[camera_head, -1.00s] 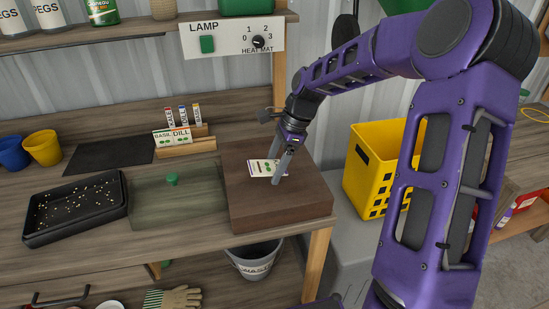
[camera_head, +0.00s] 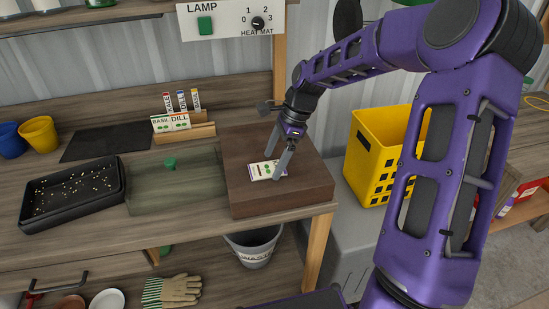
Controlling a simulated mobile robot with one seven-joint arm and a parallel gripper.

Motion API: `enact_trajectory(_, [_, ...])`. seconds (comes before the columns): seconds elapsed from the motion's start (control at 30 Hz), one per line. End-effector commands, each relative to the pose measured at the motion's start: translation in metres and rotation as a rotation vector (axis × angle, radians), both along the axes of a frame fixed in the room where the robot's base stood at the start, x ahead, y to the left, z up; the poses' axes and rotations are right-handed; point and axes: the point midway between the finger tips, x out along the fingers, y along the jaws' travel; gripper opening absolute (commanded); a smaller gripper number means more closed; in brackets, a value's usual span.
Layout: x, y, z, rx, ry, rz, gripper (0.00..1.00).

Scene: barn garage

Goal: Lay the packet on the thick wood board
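The packet (camera_head: 262,170), white with green print, lies flat on the thick wood board (camera_head: 300,193), a dark brown block at the right end of the bench. My gripper (camera_head: 274,168) is just above the board, pointing down, with its two fingers spread apart at the packet's right side. The right finger covers part of the packet's right edge. I cannot tell whether a fingertip still touches it.
A wooden rack (camera_head: 186,132) holds basil and dill packets behind. A green-knobbed clear lid (camera_head: 190,190) and a black seed tray (camera_head: 35,222) lie left of the board. A yellow crate (camera_head: 372,165) stands to the right. A waste bucket (camera_head: 255,248) is below.

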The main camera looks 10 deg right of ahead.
Motion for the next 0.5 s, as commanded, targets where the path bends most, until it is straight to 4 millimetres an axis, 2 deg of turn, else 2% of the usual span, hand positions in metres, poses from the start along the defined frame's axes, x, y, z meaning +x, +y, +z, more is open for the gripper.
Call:
enact_trajectory(0.27, [0.001, -0.003, 0.009, -0.002, -0.003, -0.001, 1.0])
enact_trajectory(0.37, [0.001, -0.009, 0.024, -0.003, -0.004, -0.003, 1.0])
enact_trajectory(0.5, [0.001, -0.021, 0.055, -0.004, -0.005, -0.003, 1.0])
